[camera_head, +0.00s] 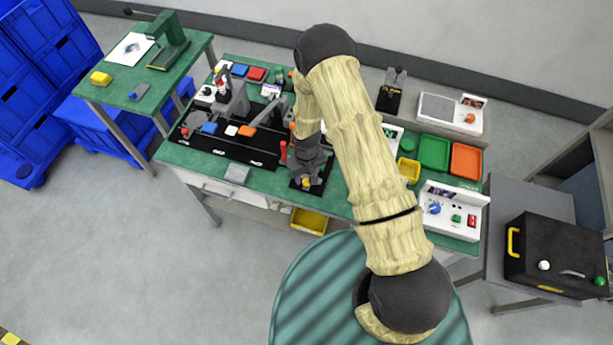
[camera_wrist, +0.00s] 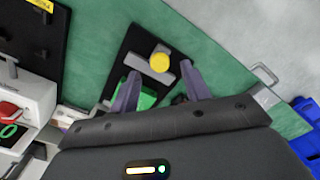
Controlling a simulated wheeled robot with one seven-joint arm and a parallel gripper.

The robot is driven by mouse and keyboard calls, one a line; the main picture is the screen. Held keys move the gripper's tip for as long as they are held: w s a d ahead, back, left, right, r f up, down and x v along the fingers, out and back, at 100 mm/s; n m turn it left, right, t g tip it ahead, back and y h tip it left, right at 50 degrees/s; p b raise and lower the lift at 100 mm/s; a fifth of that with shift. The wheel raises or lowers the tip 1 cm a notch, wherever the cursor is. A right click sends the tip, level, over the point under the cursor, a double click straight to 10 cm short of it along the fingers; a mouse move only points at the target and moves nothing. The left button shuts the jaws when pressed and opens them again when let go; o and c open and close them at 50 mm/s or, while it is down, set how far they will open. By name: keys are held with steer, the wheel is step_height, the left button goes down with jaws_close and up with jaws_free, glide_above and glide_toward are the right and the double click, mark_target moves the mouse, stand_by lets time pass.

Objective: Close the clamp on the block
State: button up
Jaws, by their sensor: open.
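A black base plate (camera_wrist: 140,48) carries grey bars and a round yellow knob (camera_wrist: 160,62) in the wrist view. I take this for the clamp. A green block (camera_wrist: 147,99) shows partly beside the bars, its near part hidden behind my gripper. My gripper (camera_wrist: 161,72) is open, its two fingers reaching down either side of the grey bars, with nothing visibly held. Whether they touch the bars I cannot tell. In the head view the black plate (camera_head: 318,181) and yellow knob (camera_head: 306,184) lie at the bench's front edge, under my gripper (camera_head: 306,168); the block is hidden there.
A long black rack (camera_head: 225,147) with parts stands left of the plate. A red-topped post (camera_head: 283,151) rises close beside my gripper. A yellow bin (camera_head: 409,170) and a white control box (camera_head: 452,210) stand to the right. A handle (camera_wrist: 264,76) juts from the bench edge.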

mark_target(306, 181)
steer(key=shift+f+p, duration=0.35)
steer(key=shift+f, duration=1.15)
jaws_close()
